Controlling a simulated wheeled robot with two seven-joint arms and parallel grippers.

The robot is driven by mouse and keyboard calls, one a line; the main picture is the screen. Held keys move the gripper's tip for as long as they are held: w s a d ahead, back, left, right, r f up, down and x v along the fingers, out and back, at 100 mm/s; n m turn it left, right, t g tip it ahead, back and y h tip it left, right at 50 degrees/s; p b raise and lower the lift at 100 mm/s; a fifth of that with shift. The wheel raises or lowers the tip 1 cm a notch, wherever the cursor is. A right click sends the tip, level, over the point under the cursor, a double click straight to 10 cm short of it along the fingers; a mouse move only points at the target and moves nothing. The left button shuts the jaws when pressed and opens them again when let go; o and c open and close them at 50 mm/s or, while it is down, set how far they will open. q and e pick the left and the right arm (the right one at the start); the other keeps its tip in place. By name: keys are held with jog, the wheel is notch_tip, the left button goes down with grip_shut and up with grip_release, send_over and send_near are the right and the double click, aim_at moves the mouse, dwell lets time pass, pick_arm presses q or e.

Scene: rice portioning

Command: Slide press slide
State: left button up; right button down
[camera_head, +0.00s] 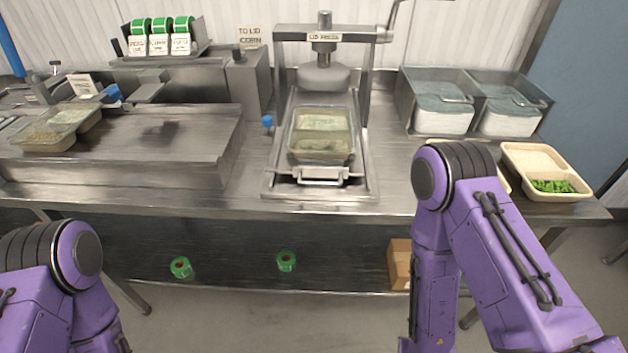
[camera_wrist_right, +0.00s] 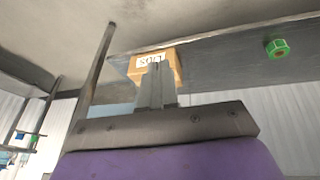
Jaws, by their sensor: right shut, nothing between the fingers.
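The lid press (camera_head: 323,75) stands at the back middle of the steel counter, with its round press head raised. Its slide (camera_head: 277,187) sticks out toward me, with a metal handle (camera_head: 321,175) at its front. A clear-lidded tray (camera_head: 322,135) sits on the slide, in front of the press head. My right gripper (camera_wrist_right: 157,68) is shut and empty below the counter's height, seen in the right wrist view. In the head view its fingers are out of frame below my right arm. My left gripper is out of view.
White two-part trays, one holding green food (camera_head: 553,187), are at the right. Two steel bins (camera_head: 443,99) stand behind them. A cardboard box (camera_head: 400,264) and green rolls (camera_head: 286,261) are on the lower shelf.

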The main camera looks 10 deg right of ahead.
jog(key=w+a+r+n+t+y+p, duration=0.35)
jog(key=w+r+n, duration=0.55)
jog(key=w+r, duration=0.75)
jog(key=w+a+r+n+y+p, duration=0.15)
jog(key=a+r+n, duration=0.25)
jog(key=r, duration=0.5)
jog(key=w+a+r+n+y, duration=0.15)
jog(key=a+r+n, duration=0.3)
jog(key=r, duration=0.45)
jog(key=shift+n+t, duration=0.25)
jog(key=shift+n, duration=0.1)
jog(key=w+f, duration=0.2)
jog(key=w, duration=0.1)
jog(key=w+f, duration=0.2)
jog(key=w, duration=0.1)
jog(key=w+a+f, duration=0.1)
jog(key=w+f, duration=0.2)
jog(key=shift+w, duration=0.25)
jog(key=shift+w+d, duration=0.15)
jog(key=shift+w, duration=0.2)
jog(key=shift+f, duration=0.1)
